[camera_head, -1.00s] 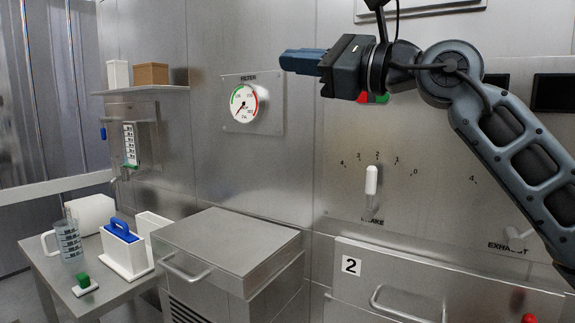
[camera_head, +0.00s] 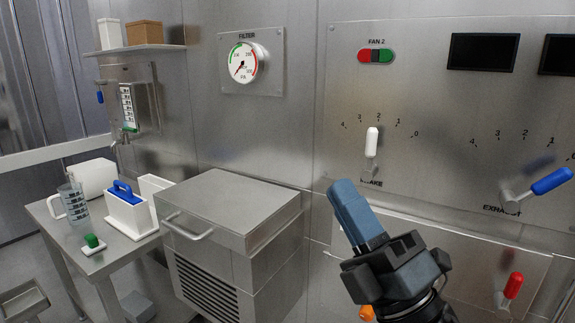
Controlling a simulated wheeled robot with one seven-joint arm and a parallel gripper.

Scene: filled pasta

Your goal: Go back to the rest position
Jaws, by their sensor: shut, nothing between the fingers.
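My gripper (camera_head: 345,190) is in the lower middle of the head view, with its blue-grey fingers together and pointing up and slightly left. It is empty. It stands in front of the lower steel panel and covers part of it, including the area below the white-handled lever. The rest of my arm below the wrist is cut off by the bottom edge of the picture.
The wall panel carries a white lever (camera_head: 371,142), a blue lever (camera_head: 551,181) and a red lever (camera_head: 513,286). A steel cabinet (camera_head: 240,208) stands left of my gripper. A side table (camera_head: 100,262) holds a measuring jug (camera_head: 74,203) and a blue-handled white holder (camera_head: 129,214).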

